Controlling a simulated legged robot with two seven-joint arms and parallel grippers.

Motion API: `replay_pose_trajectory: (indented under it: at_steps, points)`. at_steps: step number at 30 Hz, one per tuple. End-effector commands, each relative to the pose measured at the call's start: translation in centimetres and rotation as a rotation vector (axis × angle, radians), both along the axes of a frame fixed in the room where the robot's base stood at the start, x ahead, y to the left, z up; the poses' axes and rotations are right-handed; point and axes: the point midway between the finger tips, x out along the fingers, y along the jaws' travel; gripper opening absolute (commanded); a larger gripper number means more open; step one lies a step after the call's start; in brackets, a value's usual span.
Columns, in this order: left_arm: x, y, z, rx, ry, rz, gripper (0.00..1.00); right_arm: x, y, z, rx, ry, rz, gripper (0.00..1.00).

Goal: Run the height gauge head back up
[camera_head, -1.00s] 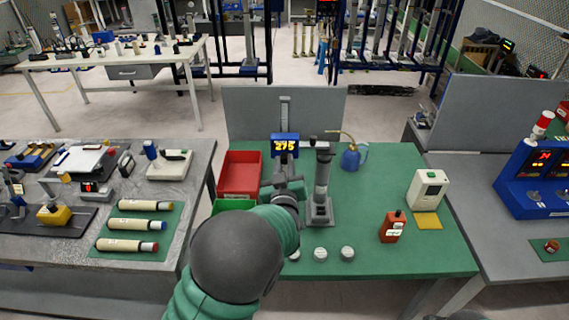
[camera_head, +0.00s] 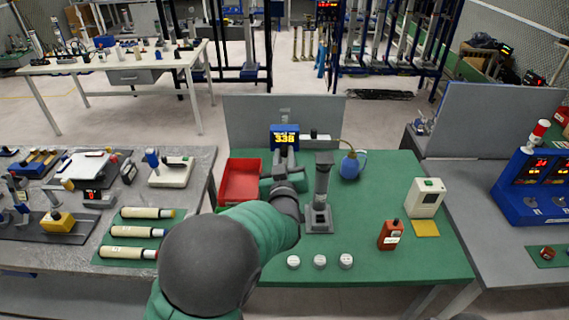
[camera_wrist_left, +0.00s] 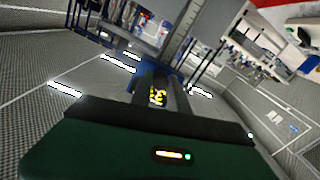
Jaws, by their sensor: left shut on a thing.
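The height gauge stands at the back of the green-topped bench. Its blue head (camera_head: 284,137) has a yellow display that reads about 338. The head sits near the top of the column (camera_head: 285,115), of which a short piece shows above it. My left gripper (camera_head: 283,163) is shut on the gauge's head, just under the display. My own arm hides the lower column and the base. In the left wrist view the display (camera_wrist_left: 158,95) shows close in front, between the fingers, with the grey column (camera_wrist_left: 183,35) beyond. My right gripper is not in view.
A grey stand (camera_head: 319,205) is close to the right of my arm. A red bin (camera_head: 240,180) is to the left. A blue bottle (camera_head: 350,166), an orange bottle (camera_head: 390,234) and a white box (camera_head: 427,197) stand on the right. Several white discs (camera_head: 320,261) lie in front.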

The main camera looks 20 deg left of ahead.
Motion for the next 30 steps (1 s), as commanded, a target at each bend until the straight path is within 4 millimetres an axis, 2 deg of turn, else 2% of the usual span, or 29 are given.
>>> replay_pose_trajectory:
  at_steps: [1,9,10,15,25,28,30]
  points:
    - [0.1,0.1,0.8,0.001,-0.009,0.001,0.0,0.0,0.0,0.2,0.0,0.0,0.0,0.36]
    - [0.1,0.1,0.7,0.001,-0.01,0.002,0.0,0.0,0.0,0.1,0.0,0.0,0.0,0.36]
    - [0.1,0.1,0.7,0.001,-0.01,0.002,0.23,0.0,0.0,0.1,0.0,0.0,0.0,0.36]
    - [0.1,0.1,0.6,0.001,-0.007,0.002,0.43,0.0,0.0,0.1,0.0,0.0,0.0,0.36]
    - [-0.3,-0.1,0.4,-0.001,-0.005,0.001,0.43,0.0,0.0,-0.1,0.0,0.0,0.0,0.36]
    - [-1.7,-0.5,0.3,-0.002,-0.005,0.0,0.43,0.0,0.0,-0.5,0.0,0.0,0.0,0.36]
    - [-3.3,-1.0,0.2,-0.003,-0.005,-0.001,0.43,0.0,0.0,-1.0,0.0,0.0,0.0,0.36]
